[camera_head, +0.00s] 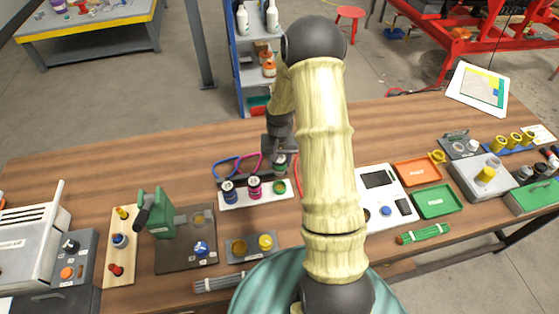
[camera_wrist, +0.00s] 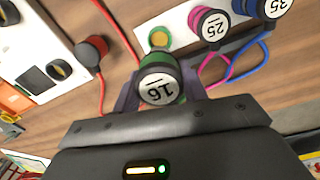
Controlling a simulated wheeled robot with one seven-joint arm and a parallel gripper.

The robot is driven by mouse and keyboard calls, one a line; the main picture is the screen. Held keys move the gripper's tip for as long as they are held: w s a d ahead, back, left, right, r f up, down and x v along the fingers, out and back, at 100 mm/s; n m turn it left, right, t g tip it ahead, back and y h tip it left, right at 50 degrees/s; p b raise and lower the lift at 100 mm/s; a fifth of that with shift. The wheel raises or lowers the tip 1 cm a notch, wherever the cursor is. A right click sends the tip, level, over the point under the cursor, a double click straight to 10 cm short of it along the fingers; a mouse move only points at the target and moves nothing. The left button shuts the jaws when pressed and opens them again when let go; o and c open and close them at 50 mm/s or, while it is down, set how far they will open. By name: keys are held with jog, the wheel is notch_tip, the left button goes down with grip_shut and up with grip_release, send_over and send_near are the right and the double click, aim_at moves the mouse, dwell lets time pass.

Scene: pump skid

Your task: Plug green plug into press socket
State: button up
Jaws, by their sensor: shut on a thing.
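My gripper (camera_wrist: 157,92) is shut on the green plug (camera_wrist: 160,80), which has a dark body and a white cap marked 16. In the head view my gripper (camera_head: 281,158) holds the plug (camera_head: 281,169) just behind the white plug rack (camera_head: 262,195). The rack's green-ringed place (camera_head: 279,187) is empty; it also shows in the wrist view (camera_wrist: 158,38). The plug appears clear of the rack. A green press (camera_head: 158,212) stands on a dark base at the left. I cannot tell which fitting is the press socket.
A blue plug (camera_head: 229,190) and a magenta plug (camera_head: 254,187) sit in the rack, with looped cables behind them. A red plug (camera_wrist: 97,47) on a red cable is near a white panel (camera_wrist: 45,55). The back left of the wooden table is clear.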

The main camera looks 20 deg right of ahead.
jog(key=a+r+n, duration=0.2)
jog(key=a+n, duration=0.2)
jog(key=a, duration=0.6)
jog(key=shift+a+n, duration=0.15)
jog(key=shift+n, duration=0.15)
jog(key=shift+w, duration=0.1)
